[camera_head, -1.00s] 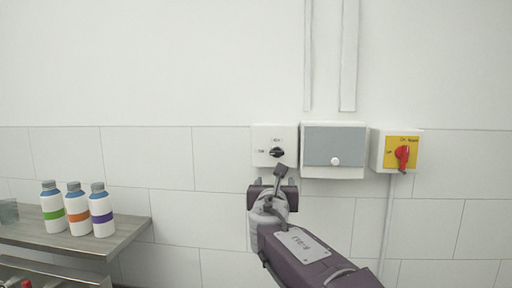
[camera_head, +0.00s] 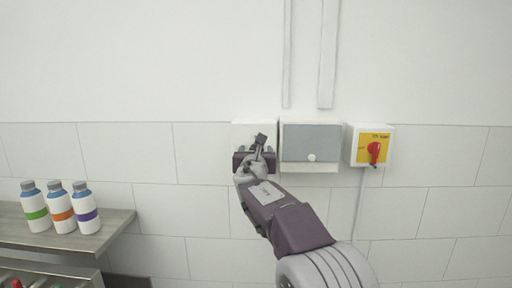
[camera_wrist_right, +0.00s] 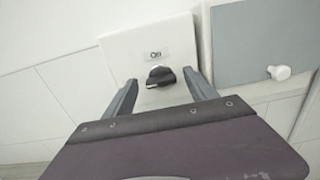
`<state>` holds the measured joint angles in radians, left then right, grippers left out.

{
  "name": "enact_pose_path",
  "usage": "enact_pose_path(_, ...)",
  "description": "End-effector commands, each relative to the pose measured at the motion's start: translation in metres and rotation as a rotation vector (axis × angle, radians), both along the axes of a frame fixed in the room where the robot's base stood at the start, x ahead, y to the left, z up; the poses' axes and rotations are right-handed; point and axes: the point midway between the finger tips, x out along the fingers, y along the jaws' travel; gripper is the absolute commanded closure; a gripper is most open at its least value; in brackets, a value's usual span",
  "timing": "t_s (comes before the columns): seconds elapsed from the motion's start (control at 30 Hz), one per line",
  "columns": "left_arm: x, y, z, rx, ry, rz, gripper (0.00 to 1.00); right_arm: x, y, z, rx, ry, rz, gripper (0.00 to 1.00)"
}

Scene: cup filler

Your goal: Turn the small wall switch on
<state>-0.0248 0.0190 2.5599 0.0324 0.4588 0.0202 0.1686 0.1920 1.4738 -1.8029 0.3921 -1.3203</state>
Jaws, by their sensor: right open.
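The small wall switch is a white box (camera_head: 240,128) with a black rotary knob; in the head view my right gripper hides the knob. In the right wrist view the black knob (camera_wrist_right: 160,76) sits on the white plate below a small label that seems to read "ON". My right gripper (camera_head: 257,149) is in front of the box. In the right wrist view its two fingers stand open (camera_wrist_right: 161,88), one on each side of the knob, with visible gaps; I cannot tell how deep they reach. My left gripper is not in view.
A grey-fronted box (camera_head: 310,142) with a white knob is mounted close to the right of the switch. Further right is a yellow box with a red rotary switch (camera_head: 374,152). Several bottles (camera_head: 61,208) stand on a shelf (camera_head: 113,222) at the left.

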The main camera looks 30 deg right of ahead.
Motion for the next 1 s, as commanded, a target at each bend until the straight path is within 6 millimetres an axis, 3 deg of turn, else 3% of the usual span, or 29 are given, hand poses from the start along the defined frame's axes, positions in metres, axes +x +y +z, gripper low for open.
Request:
enact_pose_path(0.27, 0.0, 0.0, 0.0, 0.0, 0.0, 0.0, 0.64, 0.002, -0.001, -0.001, 0.0, 0.0, 0.0, 0.37)
enact_pose_path(0.4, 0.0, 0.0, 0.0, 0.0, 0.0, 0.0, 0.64, 0.002, -0.001, -0.001, 0.0, 0.0, 0.0, 0.76)
enact_pose_path(0.5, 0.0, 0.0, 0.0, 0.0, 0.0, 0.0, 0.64, 0.002, -0.001, -0.001, 0.0, 0.0, 0.0, 0.97)
enact_pose_path(1.0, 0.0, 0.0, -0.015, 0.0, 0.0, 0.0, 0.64, 0.001, -0.002, -0.002, 0.149, -0.095, 0.0, 0.97)
